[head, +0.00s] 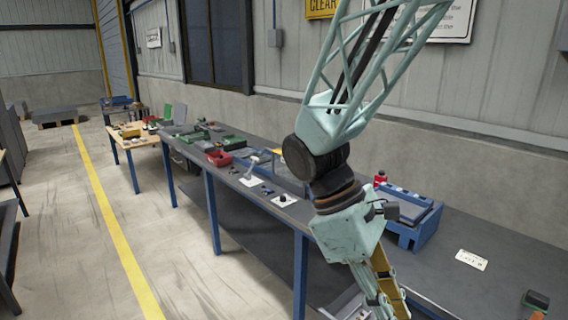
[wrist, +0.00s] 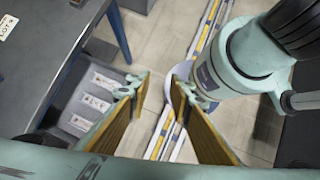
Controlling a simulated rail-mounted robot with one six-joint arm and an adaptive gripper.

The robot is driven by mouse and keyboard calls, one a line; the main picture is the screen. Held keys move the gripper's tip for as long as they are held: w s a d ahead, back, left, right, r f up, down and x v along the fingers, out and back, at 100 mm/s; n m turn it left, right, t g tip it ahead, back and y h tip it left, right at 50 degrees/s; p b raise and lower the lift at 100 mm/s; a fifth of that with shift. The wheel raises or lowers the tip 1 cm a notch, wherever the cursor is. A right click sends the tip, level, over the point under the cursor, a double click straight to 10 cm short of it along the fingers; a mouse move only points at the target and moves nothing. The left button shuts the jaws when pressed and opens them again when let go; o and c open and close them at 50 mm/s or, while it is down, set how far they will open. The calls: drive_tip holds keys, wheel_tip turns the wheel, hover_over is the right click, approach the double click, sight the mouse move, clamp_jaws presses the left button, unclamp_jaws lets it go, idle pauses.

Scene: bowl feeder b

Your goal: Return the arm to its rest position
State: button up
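My arm hangs down in front of the long bench in the head view, with my gripper (head: 386,288) low at the bench's front edge. Its tips are near or past the bottom of that picture. In the wrist view my gripper (wrist: 163,92) shows two yellow-padded fingers standing apart with nothing between them. No object is held.
The dark bench (head: 440,285) runs along the wall. On it are a blue fixture (head: 408,238), a white card (head: 472,260) and a red bin (head: 218,158). A grey tray with white labels (wrist: 95,95) sits low beside the bench. The aisle floor at left is clear.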

drive_tip(key=s+d+r+m+t+y, duration=0.1)
drive_tip(key=s+r+m+t+y, duration=0.4)
drive_tip(key=s+r+m, duration=0.6)
drive_tip(key=shift+s+r+m+t, duration=0.3)
drive_tip(key=shift+s+r+t, duration=0.55)
drive_tip(key=shift+r+t, duration=0.3)
idle(0.5)
idle(1.4)
